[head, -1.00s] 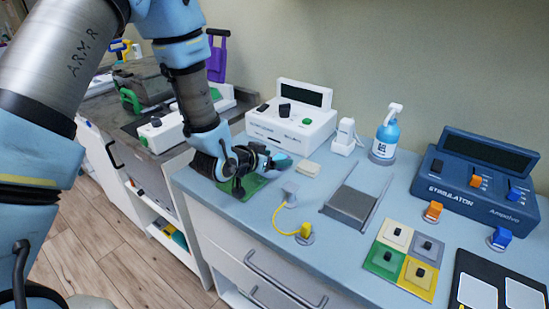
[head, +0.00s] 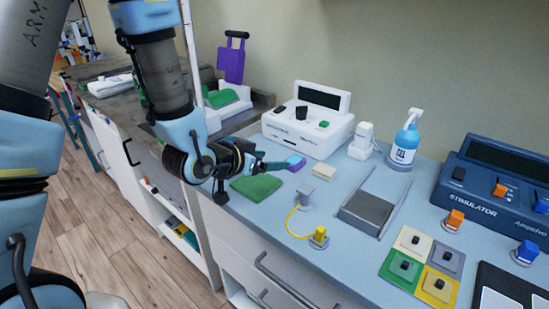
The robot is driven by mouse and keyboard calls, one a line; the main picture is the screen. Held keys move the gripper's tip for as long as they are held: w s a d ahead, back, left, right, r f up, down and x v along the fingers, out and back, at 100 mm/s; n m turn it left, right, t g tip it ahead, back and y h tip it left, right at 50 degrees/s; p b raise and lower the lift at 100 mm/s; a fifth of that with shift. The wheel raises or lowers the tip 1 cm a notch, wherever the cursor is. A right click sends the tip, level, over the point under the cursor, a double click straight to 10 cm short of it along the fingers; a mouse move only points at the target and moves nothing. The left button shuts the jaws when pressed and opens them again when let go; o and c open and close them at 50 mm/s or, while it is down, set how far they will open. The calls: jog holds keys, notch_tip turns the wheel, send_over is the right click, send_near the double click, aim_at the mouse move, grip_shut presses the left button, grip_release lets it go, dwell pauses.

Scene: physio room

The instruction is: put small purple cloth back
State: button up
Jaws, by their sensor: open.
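The small purple cloth (head: 296,162) lies on the blue counter, in front of the white control unit, with its left part close to my fingertips. My gripper (head: 274,165) is open, low over the counter and pointing right toward the purple cloth. I cannot tell whether the fingers touch it. A green cloth (head: 256,187) lies flat on the counter just below and in front of my gripper.
A cream block (head: 323,172) and a grey plug with a yellow cable (head: 300,215) stand right of the cloths. The white control unit (head: 309,122) is close behind.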

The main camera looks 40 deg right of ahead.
jog(key=shift+s+a+r+p, duration=0.15)
jog(key=shift+a+r+p, duration=0.5)
jog(key=shift+p, duration=1.95)
jog(key=shift+s+a+p, duration=0.1)
jog(key=shift+a+p, duration=0.15)
jog(key=shift+p, duration=0.5)
jog(key=shift+f, duration=0.1)
